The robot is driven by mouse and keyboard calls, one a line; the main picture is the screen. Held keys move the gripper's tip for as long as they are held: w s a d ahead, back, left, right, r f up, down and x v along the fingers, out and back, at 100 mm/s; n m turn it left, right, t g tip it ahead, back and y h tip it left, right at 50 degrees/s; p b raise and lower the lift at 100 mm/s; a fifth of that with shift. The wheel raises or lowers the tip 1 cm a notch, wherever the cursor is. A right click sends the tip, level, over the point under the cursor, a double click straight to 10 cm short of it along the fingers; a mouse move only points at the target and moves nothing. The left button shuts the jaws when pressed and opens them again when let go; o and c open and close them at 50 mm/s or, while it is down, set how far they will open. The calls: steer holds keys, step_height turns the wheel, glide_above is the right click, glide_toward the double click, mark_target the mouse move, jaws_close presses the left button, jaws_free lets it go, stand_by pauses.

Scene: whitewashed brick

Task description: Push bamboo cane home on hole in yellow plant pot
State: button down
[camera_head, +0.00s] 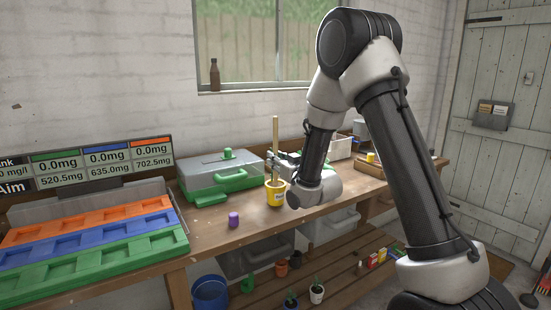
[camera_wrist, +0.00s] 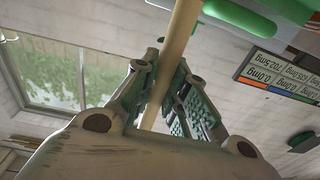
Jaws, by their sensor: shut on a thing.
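The bamboo cane (camera_head: 275,140) stands upright over the yellow plant pot (camera_head: 276,195) on the workbench. Its lower end meets the pot's top in the head view, but I cannot tell how deep it sits in the hole. My gripper (camera_head: 279,166) is shut on the cane a little above the pot's rim, partly hidden by my arm. In the wrist view the cane (camera_wrist: 180,35) runs between the two green-padded fingers of my gripper (camera_wrist: 165,85). The pot does not show clearly in the wrist view.
A clear box with green trim (camera_head: 215,178) stands just left of the pot. A purple cylinder (camera_head: 233,219) sits near the bench's front edge. An orange, blue and green tray rack (camera_head: 90,240) fills the left end. The bench (camera_head: 215,240) is bare around the purple cylinder.

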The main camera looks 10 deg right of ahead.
steer(key=shift+f, duration=0.45)
steer(key=shift+f, duration=0.1)
steer(key=shift+f, duration=0.5)
steer(key=shift+f, duration=0.3)
steer(key=c, duration=1.4)
jaws_free()
steer(key=shift+o, duration=0.2)
steer(key=shift+s, duration=0.1)
